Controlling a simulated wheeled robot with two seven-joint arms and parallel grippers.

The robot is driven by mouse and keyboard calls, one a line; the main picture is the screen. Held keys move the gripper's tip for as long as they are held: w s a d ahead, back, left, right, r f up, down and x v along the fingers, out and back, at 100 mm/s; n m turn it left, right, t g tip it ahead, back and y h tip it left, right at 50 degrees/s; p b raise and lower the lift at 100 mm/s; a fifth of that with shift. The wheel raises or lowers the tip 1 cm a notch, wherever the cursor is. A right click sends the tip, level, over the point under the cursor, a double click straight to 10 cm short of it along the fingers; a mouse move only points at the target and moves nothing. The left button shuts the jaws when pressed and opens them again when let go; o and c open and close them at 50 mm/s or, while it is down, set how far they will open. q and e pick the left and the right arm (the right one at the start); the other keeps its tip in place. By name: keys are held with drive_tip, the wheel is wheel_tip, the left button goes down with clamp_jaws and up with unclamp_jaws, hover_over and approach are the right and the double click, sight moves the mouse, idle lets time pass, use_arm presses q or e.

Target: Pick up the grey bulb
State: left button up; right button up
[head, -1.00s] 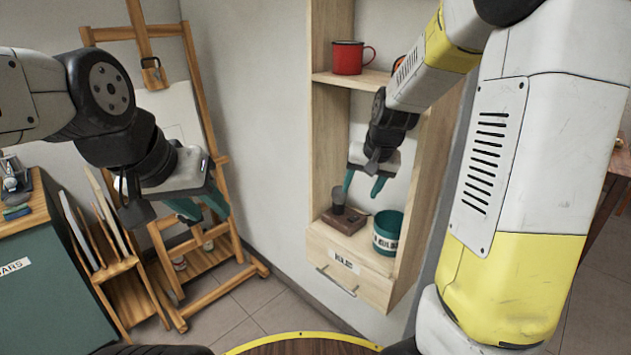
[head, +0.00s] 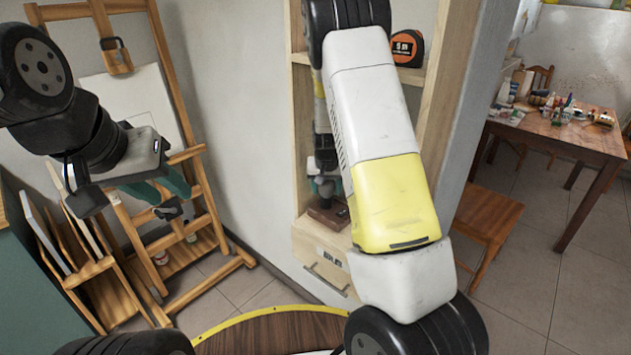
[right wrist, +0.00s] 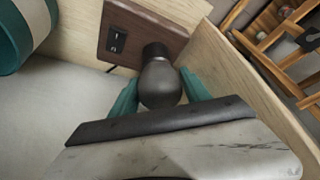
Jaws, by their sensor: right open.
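The grey bulb (right wrist: 160,84) sits in the socket of a small wooden switch base (right wrist: 122,38) in the right wrist view. My right gripper (right wrist: 158,92) is open, with one teal finger on each side of the bulb. I cannot tell whether the fingers touch it. My left gripper (head: 162,190) is open in front of the easel, far from the bulb. A small dark shape shows near its fingertips, perhaps behind them.
A teal pot (right wrist: 20,35) stands left of the base in the right wrist view. A wooden shelf wall (right wrist: 255,80) rises close on the right. In the head view a tape measure (head: 407,47) lies on the upper shelf and an easel (head: 192,155) stands at left.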

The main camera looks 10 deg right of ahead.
drive_tip(key=shift+w+d+f, duration=0.1)
drive_tip(key=shift+w+f, duration=0.15)
drive_tip(key=shift+f, duration=0.3)
drive_tip(key=c, duration=1)
